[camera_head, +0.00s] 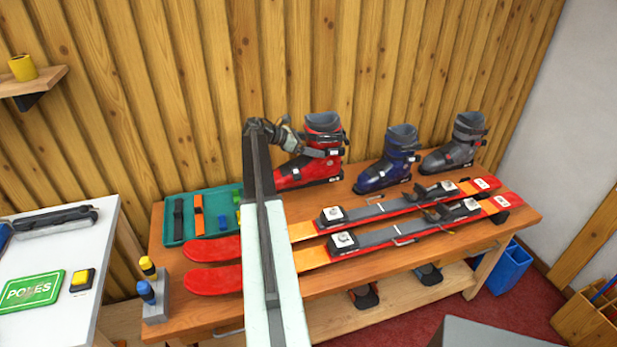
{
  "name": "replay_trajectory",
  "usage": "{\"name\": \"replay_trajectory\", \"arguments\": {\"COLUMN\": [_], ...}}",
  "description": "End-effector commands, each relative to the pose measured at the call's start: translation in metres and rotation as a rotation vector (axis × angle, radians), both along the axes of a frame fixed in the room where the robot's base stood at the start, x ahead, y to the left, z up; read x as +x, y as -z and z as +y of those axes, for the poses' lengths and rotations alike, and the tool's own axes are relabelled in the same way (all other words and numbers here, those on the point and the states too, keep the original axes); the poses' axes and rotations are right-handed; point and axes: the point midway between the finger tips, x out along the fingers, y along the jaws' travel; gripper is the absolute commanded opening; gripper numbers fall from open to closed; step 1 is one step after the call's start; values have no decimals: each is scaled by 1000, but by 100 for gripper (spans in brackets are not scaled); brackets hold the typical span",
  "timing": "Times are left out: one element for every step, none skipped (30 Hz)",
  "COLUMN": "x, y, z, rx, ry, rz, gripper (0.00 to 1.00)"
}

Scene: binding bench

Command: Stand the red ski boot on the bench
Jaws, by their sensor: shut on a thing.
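The red ski boot (325,168) is at the back of the wooden bench (440,243), left of the blue boot (385,172). It is upright, with its grey cuff up and its toe to the left. I cannot tell whether its sole touches the bench top. My gripper (321,152) reaches it from the left and is shut on the boot's upper part. My arm hides part of the bench and some of the boot's toe side.
A grey boot (457,145) stands right of the blue one. Two red skis (395,226) lie along the bench front. A teal tray (175,232) with straps lies at left, near a grey block (155,308) holding blue and yellow-topped items. A white table (75,320) adjoins at left.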

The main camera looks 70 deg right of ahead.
Motion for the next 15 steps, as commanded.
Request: {"name": "replay_trajectory", "arguments": {"x": [0, 0, -1, -1, -1, -1, -1, -1, -1, -1, -1, -1, -1, -1, -1], "y": [15, 21, 29, 35, 40, 47, 51, 53, 55, 55, 55, 53, 53, 54, 57], "z": [0, 0, 0, 0, 0, 0, 0, 0, 0, 0, 0, 0, 0, 0, 0], "rx": [-2, -2, -2, -2, -2, -2, -2, -2, -2, -2, -2, -2, -2, -2, -2], "ry": [0, 0, 0, 0, 0, 0, 0, 1, 1, 1, 1, 1, 1, 1, 1], "rz": [2, 2, 2, 2, 2, 2, 2, 3, 3, 3, 3, 3, 3, 3, 3], "gripper": [19, 19, 19, 19, 19, 19, 19, 19, 19, 19, 19, 19, 19, 19, 19]}}
